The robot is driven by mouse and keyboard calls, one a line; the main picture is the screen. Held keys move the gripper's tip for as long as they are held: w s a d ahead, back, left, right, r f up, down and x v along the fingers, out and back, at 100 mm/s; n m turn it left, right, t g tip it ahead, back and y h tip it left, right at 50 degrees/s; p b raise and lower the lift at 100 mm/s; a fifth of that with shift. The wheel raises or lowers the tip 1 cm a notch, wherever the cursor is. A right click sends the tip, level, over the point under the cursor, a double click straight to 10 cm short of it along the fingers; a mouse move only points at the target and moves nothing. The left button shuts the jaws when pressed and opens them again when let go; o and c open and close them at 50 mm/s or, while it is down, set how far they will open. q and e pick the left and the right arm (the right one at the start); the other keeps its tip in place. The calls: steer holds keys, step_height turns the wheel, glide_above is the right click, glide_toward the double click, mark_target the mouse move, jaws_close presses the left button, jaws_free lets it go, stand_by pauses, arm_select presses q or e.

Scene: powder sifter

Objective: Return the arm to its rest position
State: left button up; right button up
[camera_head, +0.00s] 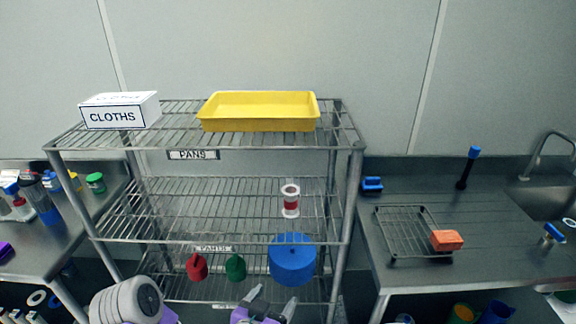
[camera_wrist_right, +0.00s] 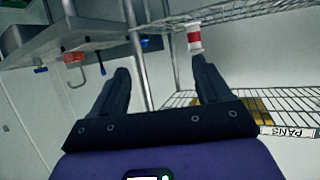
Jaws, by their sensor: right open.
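My right gripper (camera_head: 271,298) shows at the bottom of the head view, in front of the lower part of the wire rack. Its two grey fingers are spread apart. In the right wrist view the open fingers (camera_wrist_right: 162,72) have nothing between them. A red and white canister (camera_head: 290,201) stands on the rack's middle shelf, apart from the gripper. It also shows in the wrist view (camera_wrist_right: 194,37), beyond one fingertip. A grey rounded link of my own arm is at the bottom left. My left gripper does not show.
The wire rack (camera_head: 215,236) holds a yellow pan (camera_head: 258,123) and a CLOTHS box (camera_head: 120,111) on top. Red (camera_head: 197,267), green (camera_head: 236,268) and blue (camera_head: 292,260) items are lower down. Counters flank it; the right one has a drying rack (camera_head: 405,232) and orange sponge (camera_head: 447,240).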

steer(key=w+d+f+n+g+y, duration=0.15)
steer(key=w+d+f, duration=0.25)
steer(key=f, duration=0.5)
steer(key=w+d+f+g+y, duration=0.1)
steer(key=w+d+f+y, duration=0.15)
steer(key=f, duration=0.65)
steer(key=s+d+f+g+y, duration=0.1)
steer(key=s+d+f+g, duration=0.2)
steer(key=f, duration=0.3)
steer(key=s+d+f+g+y, duration=0.1)
steer(key=s+d+f+g, duration=0.1)
steer(key=s+f, duration=0.3)
steer(key=s+d+f+g+y, duration=0.1)
steer(key=s+f+g+y, duration=0.2)
steer(key=s+f, duration=0.3)
steer(key=s+g, duration=0.1)
steer(key=s, duration=0.3)
steer(key=shift+s+d+f, duration=0.3)
steer(key=shift+s, duration=0.1)
steer(key=shift+g, duration=0.25)
